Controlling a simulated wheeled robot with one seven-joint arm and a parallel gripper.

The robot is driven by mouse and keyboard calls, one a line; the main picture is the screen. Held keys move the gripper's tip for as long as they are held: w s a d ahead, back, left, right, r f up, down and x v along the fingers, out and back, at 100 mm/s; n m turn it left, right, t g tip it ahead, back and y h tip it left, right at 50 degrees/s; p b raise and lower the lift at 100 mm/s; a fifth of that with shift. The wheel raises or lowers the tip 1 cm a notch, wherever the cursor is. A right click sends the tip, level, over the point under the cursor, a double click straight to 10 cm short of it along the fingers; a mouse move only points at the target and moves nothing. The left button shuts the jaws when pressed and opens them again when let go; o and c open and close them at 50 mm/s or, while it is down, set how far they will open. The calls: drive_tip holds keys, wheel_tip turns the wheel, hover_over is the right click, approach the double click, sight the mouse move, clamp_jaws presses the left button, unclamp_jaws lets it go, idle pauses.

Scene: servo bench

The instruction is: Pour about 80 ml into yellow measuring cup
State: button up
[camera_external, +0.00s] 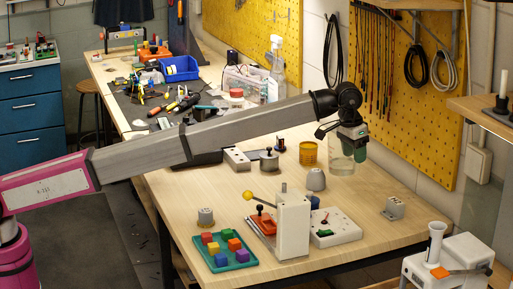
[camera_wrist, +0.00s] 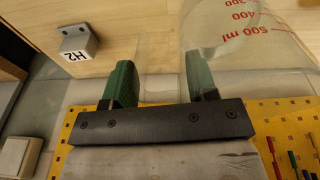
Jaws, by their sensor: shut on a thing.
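A yellow cup (camera_external: 308,153) stands upright on the wooden table, left of my gripper in the external view. My gripper (camera_external: 354,146) is shut on a clear beaker (camera_external: 342,166) at the right part of the table. In the wrist view, the green fingers of my gripper (camera_wrist: 160,82) show beside the clear beaker (camera_wrist: 235,60), which has red marks up to 500 ml. The beaker looks about upright in the external view. Its liquid level, and whether its base touches the table, I cannot tell.
A grey dome-shaped part (camera_external: 316,180) and a white box (camera_external: 337,228) stand in front. A grey block marked H2 (camera_wrist: 77,42) also shows in the external view (camera_external: 394,208). A white lever press (camera_external: 292,225) and a green tray of cubes (camera_external: 226,256) are nearer. The yellow pegboard (camera_external: 405,100) is behind.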

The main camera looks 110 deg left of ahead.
drive_tip(key=shift+n, duration=0.4)
drive_tip(key=shift+s+a+f, duration=0.15)
drive_tip(key=shift+s+a, duration=0.5)
drive_tip(key=shift+a, duration=0.3)
drive_tip(key=shift+s+a+f, duration=0.1)
drive_tip(key=shift+s+a, duration=0.55)
drive_tip(key=shift+a, duration=0.35)
drive_tip(key=shift+s+a+f, duration=0.15)
drive_tip(key=shift+s+a, duration=0.5)
drive_tip(key=shift+a, duration=0.3)
drive_tip(key=shift+s, duration=0.1)
drive_tip(key=shift+a, duration=0.1)
drive_tip(key=shift+s+a+r+t+h, duration=0.1)
drive_tip(key=shift+s+a+t+h, duration=0.3)
drive_tip(key=shift+s+t+h, duration=0.35)
drive_tip(key=shift+s+a+r+t+h, duration=0.45)
drive_tip(key=shift+s+a+r+t, duration=0.1)
drive_tip(key=shift+r+t, duration=0.15)
drive_tip(key=s+a+r+t+h, duration=0.2)
drive_tip(key=s+a+t+h, duration=0.1)
drive_tip(key=s+t, duration=0.1)
drive_tip(key=shift+s+a+n+t+h, duration=0.3)
drive_tip(key=shift+a+n+t+h, duration=0.1)
drive_tip(key=shift+t, duration=0.25)
drive_tip(key=shift+s+a+r+t+h+p, duration=0.4)
drive_tip(key=shift+s+r+t+h+p, duration=0.15)
drive_tip(key=shift+r+t, duration=0.25)
